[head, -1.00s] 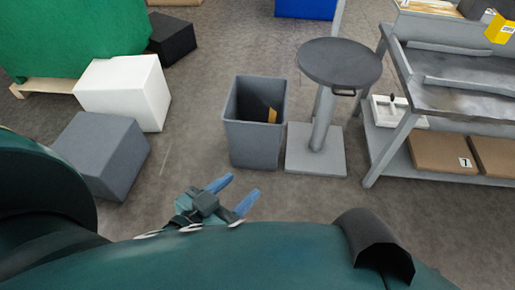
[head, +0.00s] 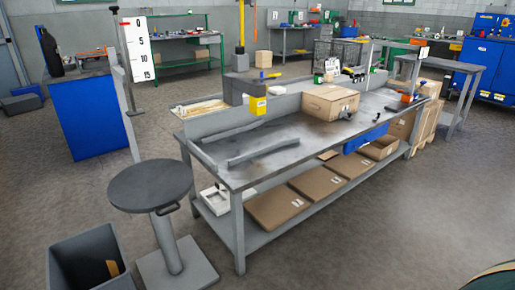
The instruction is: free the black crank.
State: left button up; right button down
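No black crank can be made out for certain. A small dark handle (head: 168,209) sticks out from under the rim of the round grey-topped stand (head: 150,184); whether it is a crank I cannot tell. A white tray (head: 215,203) on the lower shelf of the long grey workbench (head: 290,141) holds something small and dark, too small to name. Small dark items near the far side of the bench top are also too small to tell apart. Neither of my grippers is in view.
A grey bin (head: 85,255) stands left of the round stand. A closed cardboard box (head: 330,102) and a yellow box (head: 257,106) are at the bench. Flat cartons (head: 277,208) fill its lower shelf. A blue cabinet (head: 93,115) stands at left.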

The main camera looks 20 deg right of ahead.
aim_at(374, 120)
jog(key=z, duration=1.65)
